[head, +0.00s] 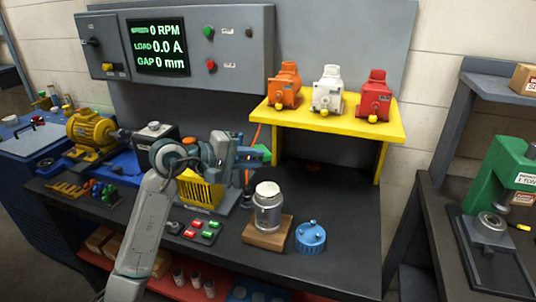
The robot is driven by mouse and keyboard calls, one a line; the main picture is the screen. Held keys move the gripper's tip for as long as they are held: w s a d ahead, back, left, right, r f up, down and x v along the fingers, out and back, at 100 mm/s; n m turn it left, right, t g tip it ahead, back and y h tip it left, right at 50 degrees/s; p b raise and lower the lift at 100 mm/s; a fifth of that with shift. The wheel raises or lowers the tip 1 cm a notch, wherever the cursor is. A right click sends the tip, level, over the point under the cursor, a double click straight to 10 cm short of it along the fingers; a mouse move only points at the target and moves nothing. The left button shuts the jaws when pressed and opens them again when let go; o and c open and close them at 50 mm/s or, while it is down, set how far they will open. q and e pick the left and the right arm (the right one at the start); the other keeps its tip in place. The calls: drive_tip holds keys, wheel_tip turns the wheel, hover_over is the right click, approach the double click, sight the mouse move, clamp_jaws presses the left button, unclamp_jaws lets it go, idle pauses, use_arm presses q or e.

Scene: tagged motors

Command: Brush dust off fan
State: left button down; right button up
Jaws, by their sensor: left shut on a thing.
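My left gripper (252,157) is over the bench, just right of and above a yellow slatted grille (200,192), which looks like the fan's guard. My arm and wrist cover its upper part. Dust is too small to tell. My right gripper is not in view.
A lidded metal jar (267,210) stands on a wooden block, next to a blue round cap (310,237). Red and green buttons (202,230) lie in front of the grille. A yellow shelf (340,122) holds orange, white and red motors. A yellow motor (90,132) stands left.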

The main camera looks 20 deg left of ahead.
use_arm(q)
drive_tip(key=shift+h, duration=0.3)
drive_tip(key=f, duration=0.1)
drive_tip(key=f+b, duration=0.1)
drive_tip(key=f, duration=0.2)
drive_tip(key=shift+s+d, duration=0.35)
drive_tip(key=shift+d, duration=0.05)
